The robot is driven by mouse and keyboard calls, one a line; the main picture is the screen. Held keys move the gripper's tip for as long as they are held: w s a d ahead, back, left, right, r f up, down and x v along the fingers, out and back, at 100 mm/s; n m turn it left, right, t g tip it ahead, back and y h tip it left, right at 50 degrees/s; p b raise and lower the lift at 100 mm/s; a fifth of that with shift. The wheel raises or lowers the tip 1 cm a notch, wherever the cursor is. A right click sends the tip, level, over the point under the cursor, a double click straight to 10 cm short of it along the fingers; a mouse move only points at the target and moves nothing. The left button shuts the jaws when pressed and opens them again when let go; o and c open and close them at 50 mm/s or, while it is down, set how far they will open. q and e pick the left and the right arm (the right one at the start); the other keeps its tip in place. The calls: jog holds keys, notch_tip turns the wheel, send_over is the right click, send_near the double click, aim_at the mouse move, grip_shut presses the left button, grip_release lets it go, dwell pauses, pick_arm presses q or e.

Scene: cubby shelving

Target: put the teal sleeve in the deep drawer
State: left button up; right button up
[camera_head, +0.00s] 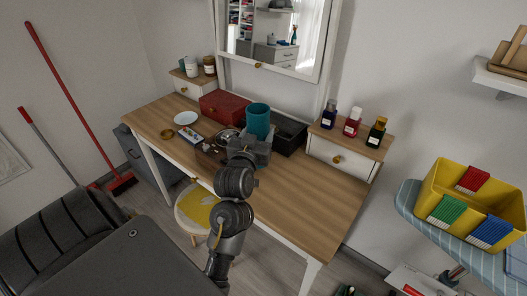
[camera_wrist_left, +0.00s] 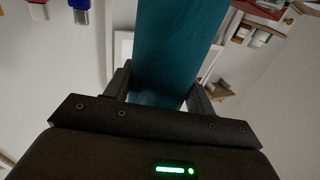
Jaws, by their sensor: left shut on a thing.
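The teal sleeve (camera_head: 258,118) is a tall upright cylinder above the wooden dressing table. My left gripper (camera_head: 252,148) is shut on its lower part. In the left wrist view the sleeve (camera_wrist_left: 172,55) stands between the two fingers (camera_wrist_left: 160,92). Two small white drawer units with brass knobs stand on the table, one at the back left (camera_head: 195,88) and one at the right (camera_head: 340,158). Both look shut. I cannot tell which drawer is the deep one. My right gripper is not in view.
A black open tray (camera_head: 291,134) lies just right of the sleeve, and a red box (camera_head: 224,105) behind left. A white plate (camera_head: 186,118) and a brass dish (camera_head: 166,134) lie at the left. Three bottles stand on the right drawer unit. The table's front right (camera_head: 310,205) is clear.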

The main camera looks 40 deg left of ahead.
pick_arm(q)
jog(key=w+f, duration=0.4)
jog(key=f, duration=0.4)
jog(key=shift+a+f, duration=0.3)
jog(key=shift+a, duration=0.1)
jog(key=shift+w+f, duration=0.1)
jog(key=shift+w, duration=0.05)
jog(key=o, duration=1)
